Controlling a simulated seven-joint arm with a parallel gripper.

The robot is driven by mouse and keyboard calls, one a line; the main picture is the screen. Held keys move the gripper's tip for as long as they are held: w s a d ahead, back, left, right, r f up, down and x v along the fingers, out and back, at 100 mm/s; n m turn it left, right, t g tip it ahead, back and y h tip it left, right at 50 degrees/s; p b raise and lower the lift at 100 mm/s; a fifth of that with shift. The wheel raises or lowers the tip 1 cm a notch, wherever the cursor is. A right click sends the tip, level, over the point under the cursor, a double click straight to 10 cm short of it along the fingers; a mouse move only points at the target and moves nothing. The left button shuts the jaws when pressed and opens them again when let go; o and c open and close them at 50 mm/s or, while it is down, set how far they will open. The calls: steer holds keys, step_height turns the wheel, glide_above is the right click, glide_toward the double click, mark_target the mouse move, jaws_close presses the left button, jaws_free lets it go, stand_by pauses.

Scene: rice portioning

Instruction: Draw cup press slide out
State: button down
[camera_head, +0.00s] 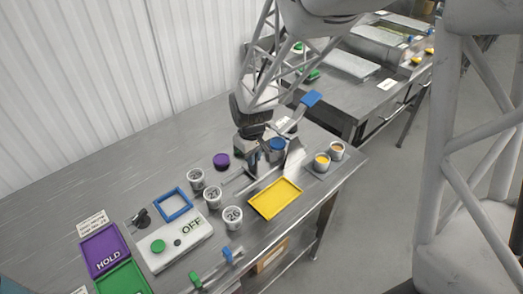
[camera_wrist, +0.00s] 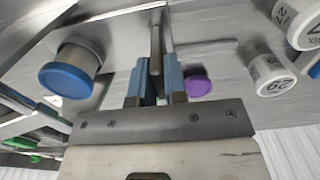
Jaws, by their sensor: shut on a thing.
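My gripper (camera_head: 252,157) points down at the metal press slide at the back right of the bench. In the wrist view my gripper (camera_wrist: 155,68) has its blue fingers on either side of an upright grey metal handle (camera_wrist: 156,45) and is shut on it. A cup with a blue lid (camera_head: 277,145) stands just right of my gripper among metal plates. It also shows at the left in the wrist view (camera_wrist: 68,78). A raised blue lever end (camera_head: 311,98) is behind it. The handle's foot is partly hidden.
Several numbered white cups (camera_head: 213,197), a purple knob (camera_head: 221,160) and a yellow tray (camera_head: 275,198) lie nearby.

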steer(key=s+a, duration=0.6)
stand_by(0.4)
steer(key=c, duration=1.2)
jaws_free()
steer(key=shift+a, duration=0.1)
steer(key=shift+o, duration=0.2)
steer(key=shift+r, duration=0.2)
step_height(320, 180, up, 8)
steer(key=shift+f, duration=0.25)
